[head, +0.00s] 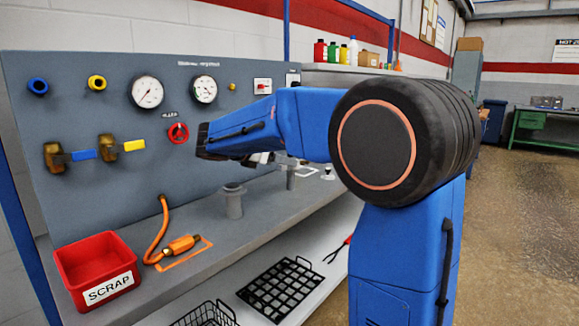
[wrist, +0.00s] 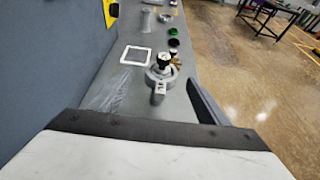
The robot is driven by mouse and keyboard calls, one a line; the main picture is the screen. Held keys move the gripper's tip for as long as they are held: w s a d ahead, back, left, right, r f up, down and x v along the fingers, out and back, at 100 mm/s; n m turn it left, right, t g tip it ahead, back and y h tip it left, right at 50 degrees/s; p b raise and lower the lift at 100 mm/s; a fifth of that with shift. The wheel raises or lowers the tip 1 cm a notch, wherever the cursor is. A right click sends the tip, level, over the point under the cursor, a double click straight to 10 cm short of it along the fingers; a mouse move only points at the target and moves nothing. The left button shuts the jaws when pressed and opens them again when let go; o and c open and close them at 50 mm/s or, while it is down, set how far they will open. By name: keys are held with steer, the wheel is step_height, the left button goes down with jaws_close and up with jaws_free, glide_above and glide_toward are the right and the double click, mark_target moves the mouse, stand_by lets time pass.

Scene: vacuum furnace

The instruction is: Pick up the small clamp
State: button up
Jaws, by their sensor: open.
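A small grey metal clamp-like piece (wrist: 157,88) with a brass wing-shaped part (wrist: 176,63) lies on the grey bench in the wrist view. A dark-topped round fitting sits against its far end. I cannot tell the exact outline of the clamp from that fitting. My gripper (wrist: 158,77) is open, with a dark finger to the right of the piece and a pale, blurred finger to the left. The piece shows between the fingers, and no contact is visible. In the head view my gripper (head: 262,158) is mostly hidden behind my blue arm, above the bench.
A white-outlined square (wrist: 137,55) lies just beyond the piece, with green (wrist: 172,31) and black caps farther along. The blue-grey panel (head: 105,190) with gauges and valves stands behind the bench. A red scrap bin (head: 97,268) and an orange hose tool (head: 180,244) are at the left.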

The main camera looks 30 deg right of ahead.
steer(key=x, duration=0.5)
steer(key=shift+s+d, duration=0.1)
steer(key=shift+s, duration=0.05)
steer(key=shift+r, duration=0.1)
steer(key=c, duration=1.2)
steer(key=shift+r, duration=0.1)
